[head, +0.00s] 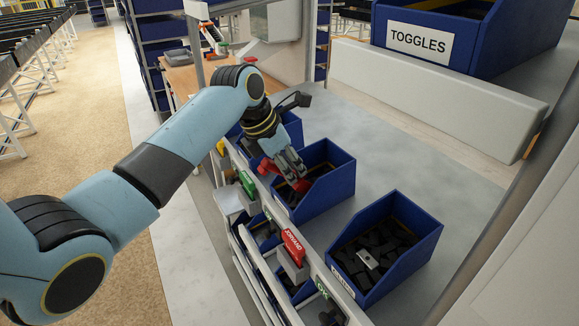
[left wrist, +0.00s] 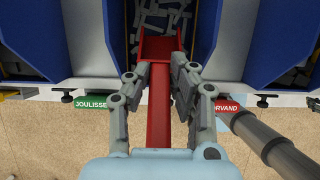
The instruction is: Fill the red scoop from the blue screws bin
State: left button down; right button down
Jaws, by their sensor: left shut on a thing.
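My left gripper (head: 290,165) reaches down over the middle blue bin (head: 332,188). It is shut on the handle of the red scoop (left wrist: 159,112), which also shows in the head view (head: 302,184). In the left wrist view the handle runs between the two fingers, and the scoop's pan points into the bin's open front. Grey screw-like pieces (left wrist: 160,14) lie in the bin beyond the pan; the pan looks empty from above. The bin's label is not readable. My right gripper is not in view.
Another blue bin (head: 402,268) with dark parts and a pale block stands to the front right. A blue bin marked TOGGLES (head: 500,50) is on a higher shelf. A red sign (head: 292,248) and a green sign (head: 247,184) hang along the front rail.

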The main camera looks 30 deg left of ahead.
pick_arm(q)
jog(key=shift+f, duration=0.75)
dwell(0.3)
jog(key=shift+w+d, duration=0.15)
jog(key=shift+w, duration=0.2)
jog(key=shift+w+d+f, duration=0.1)
jog(key=shift+w+d, duration=0.3)
dwell(0.5)
jog(key=shift+w+d, duration=0.55)
jog(key=shift+w, duration=0.35)
dwell(0.3)
jog(key=shift+w+r+t, duration=0.15)
jog(key=shift+r+t, duration=0.25)
jog(key=shift+r, duration=0.15)
notch_tip(320, 180, up, 13)
jog(key=s+a+t+h, duration=0.1)
jog(key=s+t+h, duration=0.1)
jog(key=t+h, duration=0.2)
jog(key=shift+s+a+r+t, duration=0.2)
jog(key=shift+s+a+t, duration=0.1)
jog(key=shift+t, duration=0.8)
